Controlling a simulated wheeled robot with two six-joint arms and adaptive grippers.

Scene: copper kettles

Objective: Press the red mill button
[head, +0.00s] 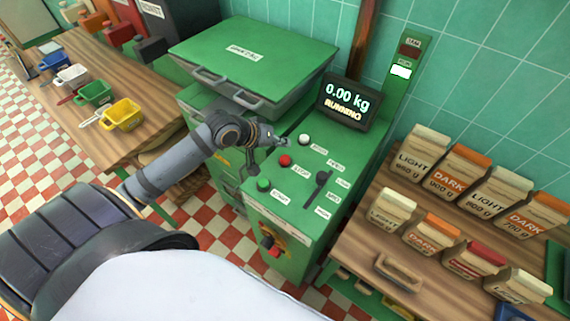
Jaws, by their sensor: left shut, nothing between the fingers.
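The red button (285,160), with a label beside it that seems to read STOP, sits on the sloped top of the green mill panel (290,206). A white button (304,140) is above it and a green button (263,185) is below it. My left gripper (284,143) is shut and empty, its tips just above and behind the red button in the picture, close to the white button. I cannot tell whether the tips touch the panel. The red button is uncovered. My right gripper is not in view.
A display (346,103) reads 0.00 kg RUNNING. A black lever (322,180) stands right of the buttons. Another red knob (270,246) is on the mill's front. Several labelled coffee bags (424,152) fill the right table; coloured scoops (122,115) lie on the left table.

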